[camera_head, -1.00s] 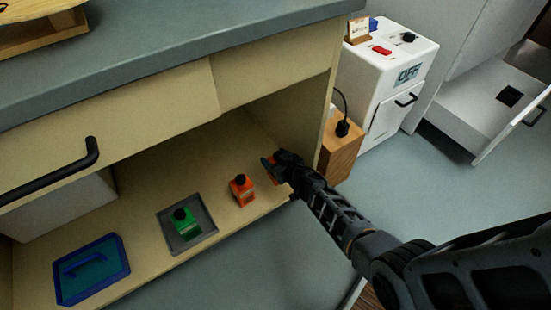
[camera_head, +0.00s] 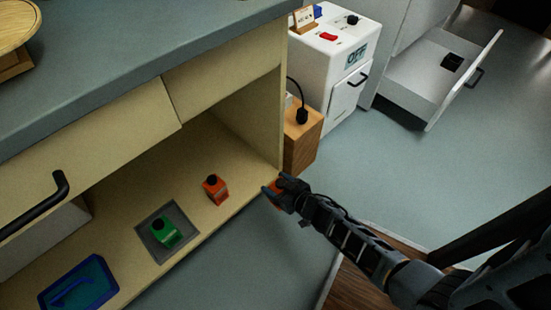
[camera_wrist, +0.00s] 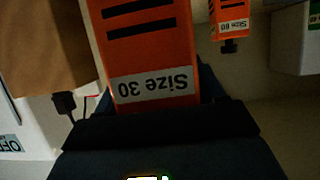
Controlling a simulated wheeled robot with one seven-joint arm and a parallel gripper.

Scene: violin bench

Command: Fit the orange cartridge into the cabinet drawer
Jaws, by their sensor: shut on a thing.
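My gripper (camera_head: 288,190) is shut on an orange cartridge (camera_wrist: 145,60), held at the right front edge of the open shelf. In the wrist view its label reads "Size 30" upside down. In the head view only a small orange part of it (camera_head: 271,191) shows past my fingers. A drawer (camera_head: 405,80) of the white cabinet stands pulled out at the upper right, with a black square piece (camera_head: 452,62) inside. The drawer is well apart from my gripper. A second orange cartridge with a black cap (camera_head: 215,190) stands on the shelf, left of my gripper.
A blue tray (camera_head: 50,297) lies front left. A wooden block (camera_head: 302,140) and a white machine reading "OFF" (camera_head: 325,60) stand between shelf and drawer. The floor (camera_head: 400,165) before the drawer is clear.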

